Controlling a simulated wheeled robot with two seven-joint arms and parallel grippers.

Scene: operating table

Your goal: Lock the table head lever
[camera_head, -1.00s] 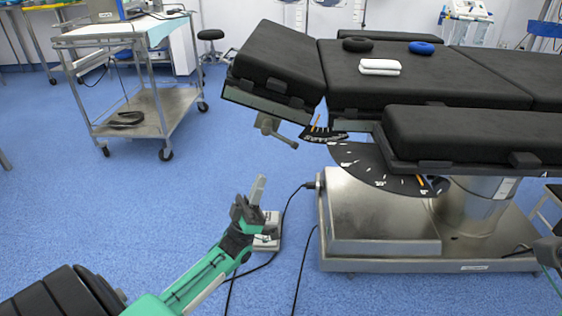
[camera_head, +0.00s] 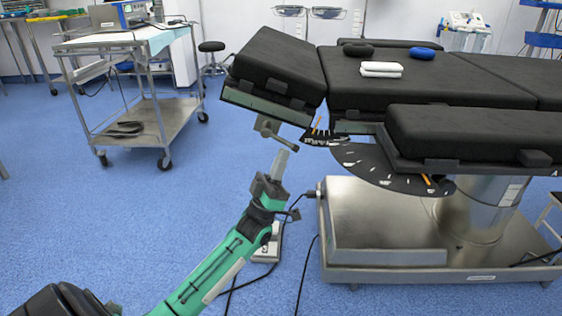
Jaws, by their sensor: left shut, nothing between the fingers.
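The table head lever (camera_head: 278,134) is a grey metal handle under the raised black head section (camera_head: 278,62) of the operating table. Its bar slopes down to the right from a round hub. My left gripper (camera_head: 281,158) points up from below, its light grey fingers shut and empty. The fingertips appear just below the lever's bar; I cannot tell whether they touch it. A black dial with an orange pointer (camera_head: 318,124) sits right of the lever. My right gripper is out of view.
A larger black dial (camera_head: 375,168) and the steel table base (camera_head: 385,225) stand to the right. A foot pedal (camera_head: 267,245) with cables lies on the blue floor behind my arm. A steel trolley (camera_head: 140,110) stands at left. Floor between trolley and table is clear.

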